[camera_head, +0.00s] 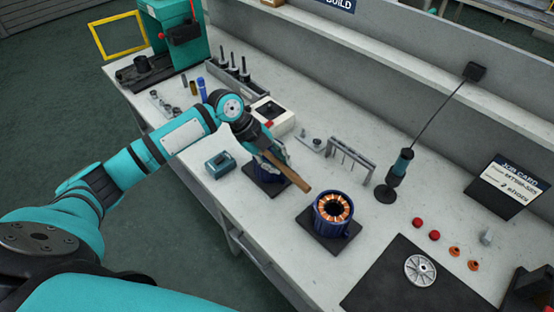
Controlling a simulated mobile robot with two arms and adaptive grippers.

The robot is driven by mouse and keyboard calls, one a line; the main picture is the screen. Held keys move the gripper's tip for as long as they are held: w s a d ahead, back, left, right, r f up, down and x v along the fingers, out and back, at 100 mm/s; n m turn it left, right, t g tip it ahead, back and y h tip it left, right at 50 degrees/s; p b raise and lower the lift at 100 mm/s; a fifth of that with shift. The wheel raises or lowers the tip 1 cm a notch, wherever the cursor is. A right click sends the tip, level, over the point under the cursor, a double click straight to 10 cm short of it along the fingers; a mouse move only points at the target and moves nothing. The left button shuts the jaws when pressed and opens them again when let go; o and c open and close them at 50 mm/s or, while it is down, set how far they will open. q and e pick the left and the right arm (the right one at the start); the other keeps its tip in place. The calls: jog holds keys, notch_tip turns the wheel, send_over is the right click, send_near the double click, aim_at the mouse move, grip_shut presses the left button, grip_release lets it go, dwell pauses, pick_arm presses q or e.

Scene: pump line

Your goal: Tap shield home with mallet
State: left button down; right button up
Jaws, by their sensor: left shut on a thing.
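My left gripper (272,147) is shut on a mallet whose wooden handle (289,174) points down and to the right. The mallet's head is not clearly seen. The gripper is above a dark blue housing on a black base (268,184); the gripper and mallet hide most of its top, so I cannot tell whether a shield sits there or whether the mallet touches it. A blue stator housing with copper windings (333,214) stands open-topped on another black base. A silver spoked disc (420,270), perhaps a shield, lies on the black mat (385,276). My right gripper is not in view.
A teal box (219,165) lies left of the hidden housing. Red caps (434,236) and orange parts (455,251) lie right. A teal press (178,36) is at the back left.

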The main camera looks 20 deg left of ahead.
pick_arm(q)
jog(key=shift+f, duration=0.7)
notch_tip(320, 180, up, 6)
jog(key=p, duration=0.5)
jog(key=shift+r, duration=0.2)
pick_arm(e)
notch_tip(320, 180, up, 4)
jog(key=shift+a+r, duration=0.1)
